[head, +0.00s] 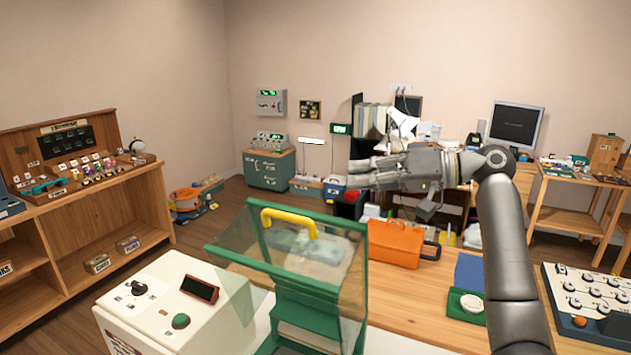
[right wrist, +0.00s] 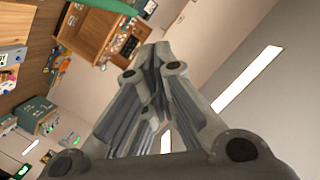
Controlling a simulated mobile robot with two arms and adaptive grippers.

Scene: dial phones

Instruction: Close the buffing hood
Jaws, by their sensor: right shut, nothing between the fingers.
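The buffing hood (head: 262,262) is a clear panelled cover with green edges. My left gripper is not in view. The hood does not show clearly in the right wrist view.
A panel of dials (head: 590,300) stands at the far right.

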